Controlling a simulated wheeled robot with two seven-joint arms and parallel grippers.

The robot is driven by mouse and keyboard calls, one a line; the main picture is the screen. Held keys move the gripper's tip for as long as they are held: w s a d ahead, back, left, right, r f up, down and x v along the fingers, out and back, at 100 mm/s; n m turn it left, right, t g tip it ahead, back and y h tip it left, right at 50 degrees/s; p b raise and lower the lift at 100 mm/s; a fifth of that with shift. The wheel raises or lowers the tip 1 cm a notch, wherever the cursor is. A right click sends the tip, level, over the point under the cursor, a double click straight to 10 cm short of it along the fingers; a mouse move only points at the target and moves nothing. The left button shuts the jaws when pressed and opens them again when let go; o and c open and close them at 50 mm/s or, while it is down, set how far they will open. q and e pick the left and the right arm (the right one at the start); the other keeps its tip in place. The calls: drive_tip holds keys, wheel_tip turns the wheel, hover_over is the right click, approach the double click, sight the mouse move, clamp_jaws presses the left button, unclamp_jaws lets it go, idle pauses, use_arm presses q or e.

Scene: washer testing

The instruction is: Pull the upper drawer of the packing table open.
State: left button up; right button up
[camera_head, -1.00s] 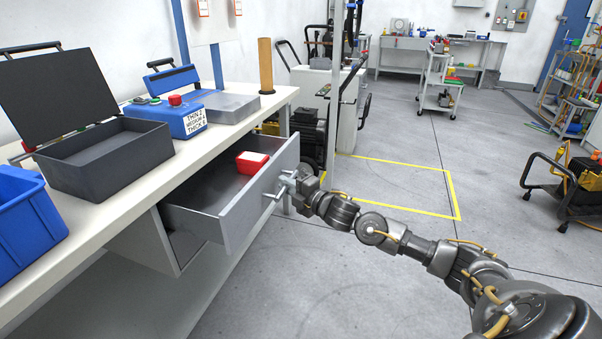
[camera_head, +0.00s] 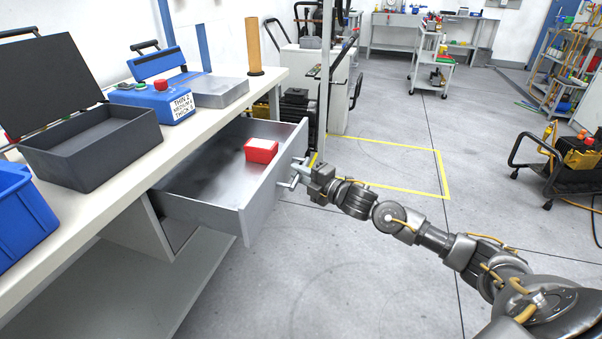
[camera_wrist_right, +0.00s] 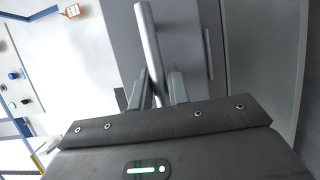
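The upper drawer (camera_head: 262,196) of the packing table (camera_head: 190,147) is pulled well out, its grey interior exposed. A red box with a white top (camera_head: 261,150) lies inside it near the front. My right gripper (camera_head: 303,171) is at the drawer front, shut on the metal bar handle (camera_head: 289,183). In the right wrist view the handle bar (camera_wrist_right: 148,40) runs between the two fingers of the gripper (camera_wrist_right: 158,88). My left gripper is not in view.
On the tabletop are an open dark grey case (camera_head: 92,150), a blue bin (camera_head: 20,218), a blue box with a red button (camera_head: 165,101) and a brown cylinder (camera_head: 254,50). A wheeled machine (camera_head: 572,160) stands far right.

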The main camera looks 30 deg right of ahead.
drive_tip(key=o, duration=0.3)
drive_tip(key=shift+o, duration=0.2)
drive_tip(key=shift+d, duration=0.1)
drive_tip(key=shift+s+d, duration=0.1)
drive_tip(key=shift+s, duration=0.2)
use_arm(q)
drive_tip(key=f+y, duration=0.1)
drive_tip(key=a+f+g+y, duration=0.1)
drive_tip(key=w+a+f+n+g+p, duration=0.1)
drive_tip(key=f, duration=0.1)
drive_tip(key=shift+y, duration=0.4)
use_arm(e)
drive_tip(key=v, duration=1)
